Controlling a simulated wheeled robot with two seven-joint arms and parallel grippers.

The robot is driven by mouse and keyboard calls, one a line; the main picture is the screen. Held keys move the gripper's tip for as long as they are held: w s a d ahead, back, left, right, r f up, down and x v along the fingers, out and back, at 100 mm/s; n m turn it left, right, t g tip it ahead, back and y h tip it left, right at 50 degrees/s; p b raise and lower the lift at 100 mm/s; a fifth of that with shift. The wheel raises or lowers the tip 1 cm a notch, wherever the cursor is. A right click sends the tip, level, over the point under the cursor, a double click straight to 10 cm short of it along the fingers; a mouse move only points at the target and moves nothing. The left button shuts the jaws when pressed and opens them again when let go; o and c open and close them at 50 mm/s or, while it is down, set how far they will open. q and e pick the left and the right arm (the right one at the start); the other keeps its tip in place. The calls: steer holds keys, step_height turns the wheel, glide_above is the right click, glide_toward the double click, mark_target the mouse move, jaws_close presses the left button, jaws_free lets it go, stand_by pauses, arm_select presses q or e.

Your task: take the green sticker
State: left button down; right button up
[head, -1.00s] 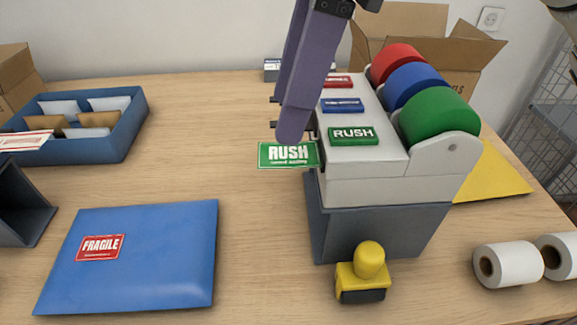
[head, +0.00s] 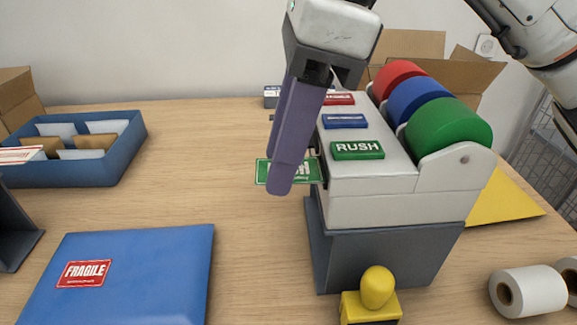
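The green RUSH sticker (head: 265,172) sticks out of the left side of the white label dispenser (head: 375,180), below its green RUSH button (head: 358,150). My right gripper (head: 280,190) points down with its purple fingers in front of the sticker and hides its middle part. The fingers overlap one another in this view, so I cannot tell how far apart they are or whether they touch the sticker. My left gripper is not in view.
A yellow-handled stamp (head: 375,292) stands in front of the dispenser. A blue parcel (head: 140,265) with a red FRAGILE label lies at left. A blue sorting tray (head: 125,165) is behind it. White rolls (head: 528,291) lie at right. The table between tray and dispenser is clear.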

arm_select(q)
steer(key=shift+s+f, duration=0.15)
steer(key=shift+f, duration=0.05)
arm_select(e)
steer(key=shift+r, duration=0.1)
